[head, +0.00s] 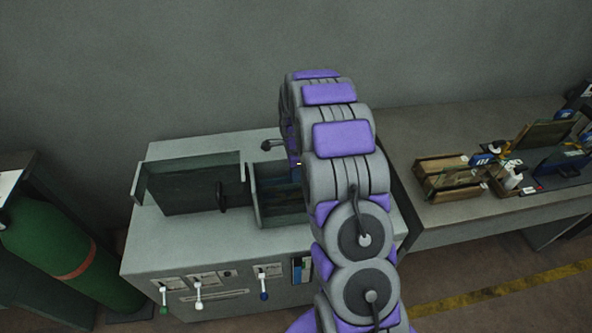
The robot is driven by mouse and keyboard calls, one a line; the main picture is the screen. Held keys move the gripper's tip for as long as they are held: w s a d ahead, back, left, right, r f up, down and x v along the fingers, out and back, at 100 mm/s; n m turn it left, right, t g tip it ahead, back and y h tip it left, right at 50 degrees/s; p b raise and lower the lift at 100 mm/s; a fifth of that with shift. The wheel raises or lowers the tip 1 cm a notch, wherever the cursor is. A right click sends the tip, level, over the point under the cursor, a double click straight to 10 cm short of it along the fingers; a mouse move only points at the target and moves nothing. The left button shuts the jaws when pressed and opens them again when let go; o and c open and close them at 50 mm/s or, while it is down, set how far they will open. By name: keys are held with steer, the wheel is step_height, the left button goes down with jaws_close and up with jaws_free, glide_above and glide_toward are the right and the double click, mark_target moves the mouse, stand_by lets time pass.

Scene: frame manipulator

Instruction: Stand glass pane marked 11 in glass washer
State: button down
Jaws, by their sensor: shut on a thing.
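The glass washer (250,243) appears to be the grey bench unit left of centre, with levers on its front. On its top stand a large dark glassy panel (195,183) with a raised rim at the left and an open dark bay (260,210) beside my arm. Dark greenish-blue surfaces show inside the bay, partly behind my arm; I cannot tell whether one is pane 11. No number 11 is readable. My arm rises in front of the unit and bends over at the top. My gripper is hidden behind it, so its hold on anything does not show.
A side table (440,225) at the right bears a wooden rack (447,180), small bottles and a blue device (560,160). A green gas cylinder (70,245) stands at the left. The rear wall is close behind the unit. A yellow floor stripe (500,292) runs at lower right.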

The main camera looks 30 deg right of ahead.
steer(key=c, duration=0.9)
jaws_free()
steer(key=shift+d+f, duration=0.1)
steer(key=shift+d, duration=0.05)
step_height(320, 180, up, 17)
steer(key=s+a+r+n+b, duration=0.1)
steer(key=s+a+r+n, duration=0.1)
steer(key=s+a+n, duration=0.5)
steer(key=s+a+r+n+b, duration=0.1)
steer(key=s+a+r+n, duration=0.15)
steer(key=s, duration=0.85)
steer(key=s+a+f+n+b, duration=0.1)
steer(key=s+n, duration=0.3)
steer(key=s, duration=0.3)
steer(key=s+a+f+n+g+b, duration=0.1)
steer(key=s+a+f+n, duration=0.1)
steer(key=s, duration=0.6)
steer(key=s+a+f+n+b, duration=0.1)
steer(key=s+a+f+n, duration=0.1)
steer(key=s+n, duration=0.3)
steer(key=shift+s+a+f+n+g, duration=0.1)
steer(key=shift+s+n+g, duration=0.1)
steer(key=shift+s, duration=0.4)
steer(key=shift+s+a+f+n+g, duration=0.1)
steer(key=shift+s+n+g, duration=0.1)
steer(key=shift+s, duration=0.4)
